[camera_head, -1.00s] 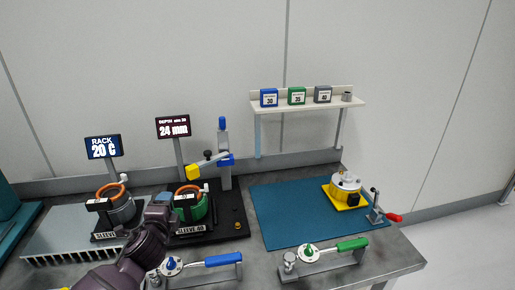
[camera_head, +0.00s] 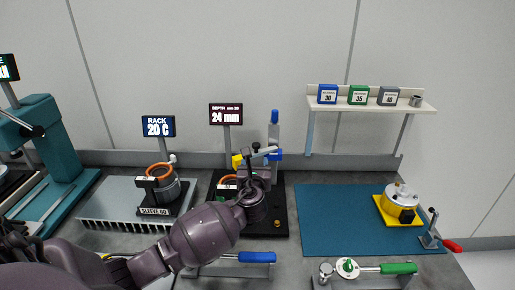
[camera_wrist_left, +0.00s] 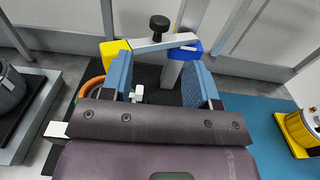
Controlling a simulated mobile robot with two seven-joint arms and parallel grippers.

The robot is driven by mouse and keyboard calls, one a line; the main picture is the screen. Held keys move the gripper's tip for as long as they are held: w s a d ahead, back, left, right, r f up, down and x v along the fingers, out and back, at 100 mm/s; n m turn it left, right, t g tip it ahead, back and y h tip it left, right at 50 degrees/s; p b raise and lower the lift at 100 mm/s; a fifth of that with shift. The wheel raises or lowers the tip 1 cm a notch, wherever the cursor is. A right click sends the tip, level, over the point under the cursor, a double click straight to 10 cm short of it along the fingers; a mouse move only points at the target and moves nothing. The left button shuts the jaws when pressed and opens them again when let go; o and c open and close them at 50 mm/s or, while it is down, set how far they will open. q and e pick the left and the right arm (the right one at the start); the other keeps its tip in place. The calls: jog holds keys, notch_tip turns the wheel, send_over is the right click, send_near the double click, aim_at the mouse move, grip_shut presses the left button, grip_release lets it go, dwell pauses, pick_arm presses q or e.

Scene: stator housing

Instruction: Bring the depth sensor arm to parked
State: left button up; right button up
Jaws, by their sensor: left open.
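The depth sensor arm is a silver bar (camera_head: 264,153) with a yellow head (camera_head: 236,161) on its left end. It joins a blue collar (camera_head: 277,155) on an upright silver post. In the left wrist view the bar (camera_wrist_left: 150,44), yellow head (camera_wrist_left: 112,50), black knob (camera_wrist_left: 159,24) and blue collar (camera_wrist_left: 188,50) show just beyond the fingertips. My left gripper (camera_wrist_left: 160,78) is open, with nothing seen held between its blue-padded fingers. In the head view it is in front of the post and partly hides the stator below.
The depth display (camera_head: 226,114) reads 24 mm. A rack (camera_head: 110,200) with a stator (camera_head: 166,190) is on the left. Blue-handled (camera_head: 256,257) and green-handled (camera_head: 398,268) clamps lie in front. A blue mat (camera_head: 340,220) with a yellow-based part (camera_head: 401,202) is on the right.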

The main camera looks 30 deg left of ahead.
aim_at(256, 147)
pick_arm(q)
jog(key=x, duration=0.9)
jog(key=shift+w, duration=0.2)
grip_shut()
